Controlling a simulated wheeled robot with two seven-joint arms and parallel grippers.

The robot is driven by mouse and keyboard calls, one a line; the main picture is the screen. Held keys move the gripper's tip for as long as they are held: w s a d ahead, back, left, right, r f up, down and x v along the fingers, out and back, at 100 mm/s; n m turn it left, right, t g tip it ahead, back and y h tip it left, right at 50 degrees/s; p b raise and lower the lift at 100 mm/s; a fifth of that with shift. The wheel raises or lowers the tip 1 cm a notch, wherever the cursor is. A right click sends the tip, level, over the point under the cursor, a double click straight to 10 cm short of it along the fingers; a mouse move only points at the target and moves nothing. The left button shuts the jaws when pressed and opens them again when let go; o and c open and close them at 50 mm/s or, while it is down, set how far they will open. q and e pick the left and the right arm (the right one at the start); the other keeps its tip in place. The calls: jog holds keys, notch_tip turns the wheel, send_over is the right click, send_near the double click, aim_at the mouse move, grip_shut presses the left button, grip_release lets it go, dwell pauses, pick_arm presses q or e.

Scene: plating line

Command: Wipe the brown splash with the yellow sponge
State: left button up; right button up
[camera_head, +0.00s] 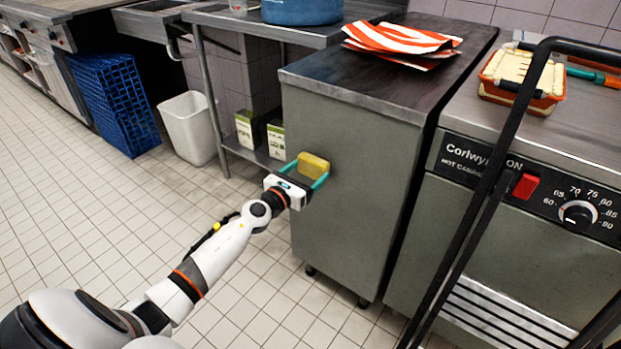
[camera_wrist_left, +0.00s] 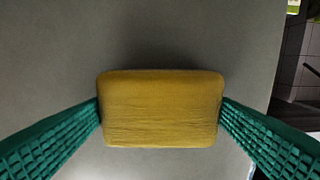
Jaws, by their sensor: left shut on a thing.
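My left gripper (camera_head: 305,172) has teal fingers and is shut on a yellow sponge (camera_head: 313,165). It holds the sponge at the grey side panel of the metal cabinet (camera_head: 345,160). In the left wrist view the sponge (camera_wrist_left: 160,108) sits between the two teal fingers, with the grey panel (camera_wrist_left: 190,35) close behind it. I cannot tell whether the sponge touches the panel. No brown splash shows in either view; the sponge and gripper hide part of the panel. My right gripper is not in view.
Red-and-white striped cloth or paper (camera_head: 400,42) lies on the cabinet top. A hot cabinet with a dial (camera_head: 577,216) stands at the right, with a tub of pale blocks (camera_head: 522,78) on it. A blue crate (camera_head: 115,100) and a white bin (camera_head: 190,128) stand left.

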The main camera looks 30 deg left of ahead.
pick_arm(q)
jog(key=shift+a+r, duration=0.15)
jog(key=shift+s+a, duration=0.15)
jog(key=shift+s, duration=2.75)
jog(key=shift+s, duration=0.1)
jog(key=s, duration=0.2)
jog(key=shift+s+a, duration=0.15)
jog(key=shift+s, duration=0.25)
